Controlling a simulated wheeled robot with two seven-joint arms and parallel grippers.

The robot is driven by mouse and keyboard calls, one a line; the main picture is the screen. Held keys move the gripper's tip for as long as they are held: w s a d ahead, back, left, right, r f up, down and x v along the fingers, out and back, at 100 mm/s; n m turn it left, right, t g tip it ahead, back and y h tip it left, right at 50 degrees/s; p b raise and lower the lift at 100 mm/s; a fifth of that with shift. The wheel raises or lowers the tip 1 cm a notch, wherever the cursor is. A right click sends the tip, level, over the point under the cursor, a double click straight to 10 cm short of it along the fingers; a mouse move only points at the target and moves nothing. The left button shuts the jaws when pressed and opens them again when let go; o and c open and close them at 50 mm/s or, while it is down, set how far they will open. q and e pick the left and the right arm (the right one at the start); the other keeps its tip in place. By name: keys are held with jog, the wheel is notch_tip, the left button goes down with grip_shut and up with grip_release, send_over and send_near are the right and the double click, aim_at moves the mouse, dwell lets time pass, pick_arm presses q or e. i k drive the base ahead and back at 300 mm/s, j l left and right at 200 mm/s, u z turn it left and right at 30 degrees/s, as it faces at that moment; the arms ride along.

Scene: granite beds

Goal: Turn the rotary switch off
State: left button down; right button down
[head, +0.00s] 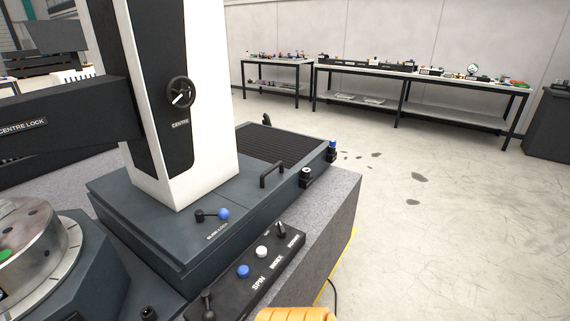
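A black control panel (250,273) lies along the granite bed's front edge, in the lower middle of the head view. At its far end stands a small black knob (281,231), which looks like the rotary switch. Its pointer and setting are too small to read. Nearer on the panel are a white button (261,251), a blue button (243,271) by the word SPIN, and a black lever (208,304). Neither of my grippers shows clearly. An orange rounded part (297,314) is cut off at the bottom edge, and I cannot tell what it is.
A white column (205,90) with a black handwheel (180,92) rises behind the panel. A blue-tipped lever (223,214) and a black handle (271,174) sit on its base. A round metal table (35,250) is at left. Floor (440,220) at right is open.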

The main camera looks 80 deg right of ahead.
aim_at(281, 233)
jog(key=z, duration=2.25)
